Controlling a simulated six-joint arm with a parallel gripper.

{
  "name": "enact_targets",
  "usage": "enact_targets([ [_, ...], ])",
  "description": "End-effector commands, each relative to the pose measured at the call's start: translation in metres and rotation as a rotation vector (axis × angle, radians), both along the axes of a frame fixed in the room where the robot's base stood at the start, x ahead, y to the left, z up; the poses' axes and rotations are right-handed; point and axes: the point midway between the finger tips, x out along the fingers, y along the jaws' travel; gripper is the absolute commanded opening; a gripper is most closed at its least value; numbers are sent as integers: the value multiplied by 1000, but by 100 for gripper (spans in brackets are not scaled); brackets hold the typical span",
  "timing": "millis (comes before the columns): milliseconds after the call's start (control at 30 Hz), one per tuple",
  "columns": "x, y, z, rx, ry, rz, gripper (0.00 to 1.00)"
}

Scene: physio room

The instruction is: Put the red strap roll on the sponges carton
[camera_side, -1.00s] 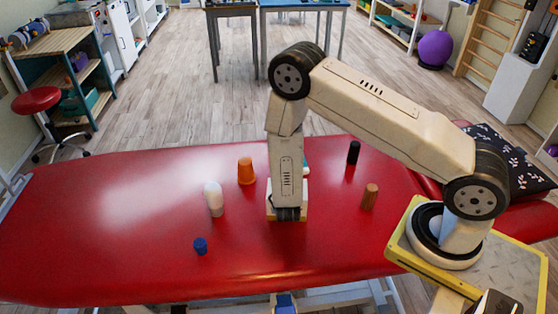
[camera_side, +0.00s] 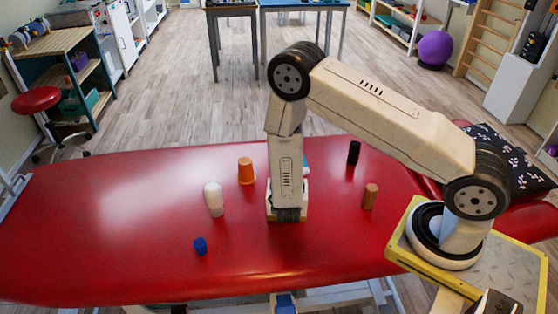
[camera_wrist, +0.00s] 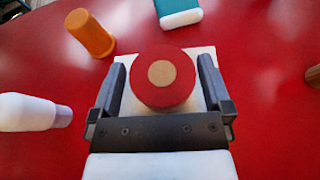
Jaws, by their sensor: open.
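The red strap roll (camera_wrist: 163,82), a round red disc with a tan centre, shows in the wrist view between my gripper's fingers (camera_wrist: 163,70). The fingers are open, with a gap on each side of the roll. Under the roll is a pale, square-cornered top that looks like the sponges carton (camera_wrist: 205,54); the roll appears to rest on it. In the side view my gripper (camera_side: 287,214) points straight down at the bed. It hides the roll there, and only a pale edge of the carton (camera_side: 303,200) shows beside it.
On the red bed (camera_side: 110,220) stand an orange cup (camera_side: 246,171), a white bottle (camera_side: 213,199), a blue piece (camera_side: 200,246), a black cylinder (camera_side: 354,152) and a brown cylinder (camera_side: 370,197). A teal and white item (camera_wrist: 180,12) lies behind the carton. The bed's left part is clear.

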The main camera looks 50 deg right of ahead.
Motion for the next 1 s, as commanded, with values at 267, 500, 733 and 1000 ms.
enact_targets([
  [267,-16,23,11,0,0,5,100],
  [500,-33,46,24,-1,1,6,100],
  [733,-49,68,34,0,-1,4,100],
  [1000,-61,84,43,1,1,2,100],
])
